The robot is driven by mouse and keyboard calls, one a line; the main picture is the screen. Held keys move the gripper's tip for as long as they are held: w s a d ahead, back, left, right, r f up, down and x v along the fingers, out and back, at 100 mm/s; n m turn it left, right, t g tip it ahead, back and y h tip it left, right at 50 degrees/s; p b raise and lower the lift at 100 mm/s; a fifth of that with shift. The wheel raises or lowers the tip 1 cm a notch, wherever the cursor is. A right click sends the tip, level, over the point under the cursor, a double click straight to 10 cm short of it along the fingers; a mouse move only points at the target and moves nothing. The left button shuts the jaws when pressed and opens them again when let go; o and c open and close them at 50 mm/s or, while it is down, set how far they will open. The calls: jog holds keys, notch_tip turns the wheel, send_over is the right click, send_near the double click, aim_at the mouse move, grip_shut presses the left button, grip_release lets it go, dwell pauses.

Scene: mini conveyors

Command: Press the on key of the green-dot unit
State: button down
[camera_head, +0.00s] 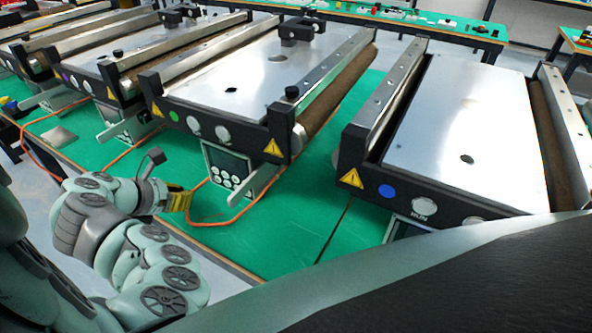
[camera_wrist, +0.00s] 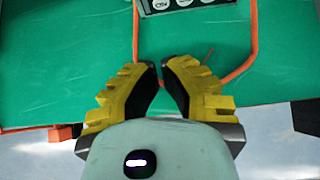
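The green-dot unit is the middle conveyor (camera_head: 255,75), with a green dot (camera_head: 174,117) on its dark end plate beside two pale round knobs. Its keypad box (camera_head: 227,168) hangs below that plate, with several round white keys under a dark screen. The key labels are too small to read in the head view. In the wrist view the keypad's edge (camera_wrist: 185,6) shows at the top, with most of it cut off. My yellow-fingered gripper (camera_head: 183,199) is left of and below the keypad, apart from it. Its fingertips (camera_wrist: 160,66) are drawn together and hold nothing.
A grey lever (camera_head: 254,187) juts beside the keypad. An orange cable (camera_head: 215,222) runs over the green table below it. A blue-dot conveyor (camera_head: 465,130) stands right, and a purple-dot one (camera_head: 90,70) left. The green tabletop (camera_head: 290,225) in front is mostly clear.

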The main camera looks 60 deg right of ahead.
aim_at(218, 184)
jog(key=x, duration=0.5)
jog(key=shift+s, duration=0.1)
jog(key=shift+d+p, duration=0.3)
jog(key=shift+d, duration=1.8)
jog(key=shift+w, duration=0.25)
